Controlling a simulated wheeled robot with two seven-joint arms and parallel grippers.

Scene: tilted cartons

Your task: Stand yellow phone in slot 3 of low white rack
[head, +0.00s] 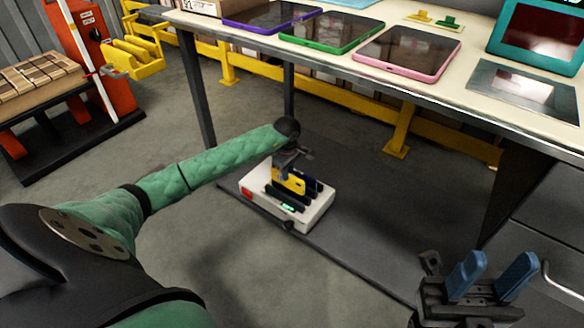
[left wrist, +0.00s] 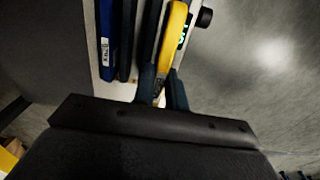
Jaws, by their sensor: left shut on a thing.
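The low white rack (head: 318,212) sits on the dark lower shelf under the table, with a red patch on its left end. The yellow phone (head: 296,184) is upright at the rack, between my left gripper's fingers. The left wrist view shows the yellow phone (left wrist: 174,35) edge-on, with my left gripper (left wrist: 163,90) shut on it. A blue phone (left wrist: 108,45) stands beside it, across a dark upright piece. I cannot tell the slot number or whether the yellow phone's lower edge touches the slot floor. My right gripper (head: 493,276) is open and empty at the lower right.
The table (head: 440,88) overhangs behind the rack, bearing purple, green (head: 332,33), pink (head: 408,54) and teal tablets. A table leg (head: 197,92) stands left of the rack. A yellow rail (head: 350,95) runs behind. The dark shelf (head: 375,245) is clear right of the rack.

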